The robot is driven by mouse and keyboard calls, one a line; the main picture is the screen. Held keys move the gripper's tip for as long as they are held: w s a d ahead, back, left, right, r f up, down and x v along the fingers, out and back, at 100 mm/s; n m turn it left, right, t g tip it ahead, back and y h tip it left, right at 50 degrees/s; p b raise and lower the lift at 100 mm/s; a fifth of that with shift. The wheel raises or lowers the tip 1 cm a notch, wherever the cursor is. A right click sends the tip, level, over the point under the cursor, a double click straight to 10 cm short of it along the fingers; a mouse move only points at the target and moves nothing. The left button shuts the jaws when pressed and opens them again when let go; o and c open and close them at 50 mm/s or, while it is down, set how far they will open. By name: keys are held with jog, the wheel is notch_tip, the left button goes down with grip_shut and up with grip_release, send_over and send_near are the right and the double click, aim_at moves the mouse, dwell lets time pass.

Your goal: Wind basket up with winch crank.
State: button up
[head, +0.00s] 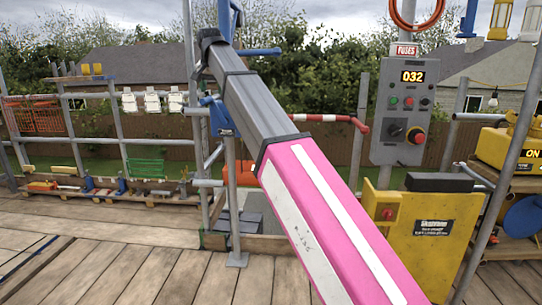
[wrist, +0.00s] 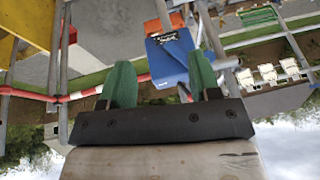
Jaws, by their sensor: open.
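A blue winch (head: 222,120) is mounted on a grey post beside the open scaffold edge, partly hidden behind my arm in the head view. In the wrist view, which looks upside down, its blue housing (wrist: 178,58) with a dark label lies just beyond and between the fingertips. My gripper (wrist: 163,75) has two green fingers, spread apart with nothing between them. It looks apart from the winch. I cannot clearly make out the crank handle. I cannot identify the basket with certainty; an orange-red thing (head: 241,172) shows behind the winch post. My gripper is hidden in the head view.
A grey control box (head: 404,110) reading 032 and a yellow cabinet (head: 432,240) stand on the right. A red-and-white rail (head: 325,119) crosses behind the arm. The plank deck (head: 120,265) is clear at the left front.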

jog(key=d+f+g, duration=0.1)
jog(key=d+f, duration=0.6)
jog(key=f, duration=0.5)
jog(key=d+f+h, duration=0.1)
jog(key=d+f, duration=0.6)
jog(key=f, duration=0.5)
jog(key=d+f+g, duration=0.1)
jog(key=d+f, duration=0.6)
jog(key=f, duration=0.5)
jog(key=s+d+f, duration=0.6)
jog(key=s+f, duration=0.1)
jog(key=f, duration=0.2)
jog(key=s+d+f+g, duration=0.1)
jog(key=s+d+f, duration=0.6)
jog(key=f, duration=0.2)
jog(key=s+d+f+n+g, duration=0.1)
jog(key=s+d+f, duration=0.5)
jog(key=f, duration=0.3)
jog(key=shift+s+d+f, duration=0.3)
jog(key=shift+s+f, duration=0.05)
jog(key=shift+s, duration=0.35)
